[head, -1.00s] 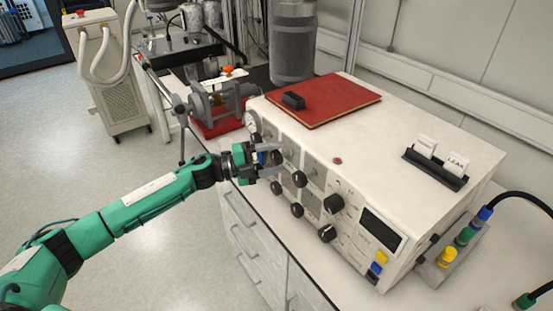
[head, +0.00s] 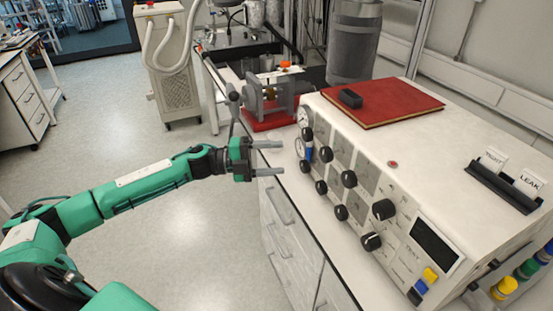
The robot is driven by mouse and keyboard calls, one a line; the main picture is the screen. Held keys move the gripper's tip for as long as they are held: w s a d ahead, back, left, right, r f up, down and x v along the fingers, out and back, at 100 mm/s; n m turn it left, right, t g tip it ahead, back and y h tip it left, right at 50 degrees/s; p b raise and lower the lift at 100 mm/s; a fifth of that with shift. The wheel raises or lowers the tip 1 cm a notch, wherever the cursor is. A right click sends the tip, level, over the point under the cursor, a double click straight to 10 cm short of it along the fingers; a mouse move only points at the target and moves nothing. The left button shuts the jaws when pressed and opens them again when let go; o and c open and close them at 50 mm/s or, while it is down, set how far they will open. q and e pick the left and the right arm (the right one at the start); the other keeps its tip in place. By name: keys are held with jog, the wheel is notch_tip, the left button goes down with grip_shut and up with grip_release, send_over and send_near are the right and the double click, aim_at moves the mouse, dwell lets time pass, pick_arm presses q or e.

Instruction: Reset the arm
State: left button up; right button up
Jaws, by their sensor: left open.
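My left arm (head: 130,190) is green and black and reaches in from the left, over the floor. Its gripper (head: 268,158) is open, with two grey fingers apart and nothing between them. The fingertips point right, toward the knobbed front of the white control box (head: 440,150), and look a little short of it. Several black knobs (head: 349,179) and a small blue part (head: 308,153) show on that front. My right gripper is out of view.
A red book (head: 395,103) with a small black block (head: 350,98) lies on the box. A card holder (head: 505,186) stands at the right. A grey clamp device (head: 268,98) on a red base is behind the gripper. Floor (head: 190,250) left of the drawers is clear.

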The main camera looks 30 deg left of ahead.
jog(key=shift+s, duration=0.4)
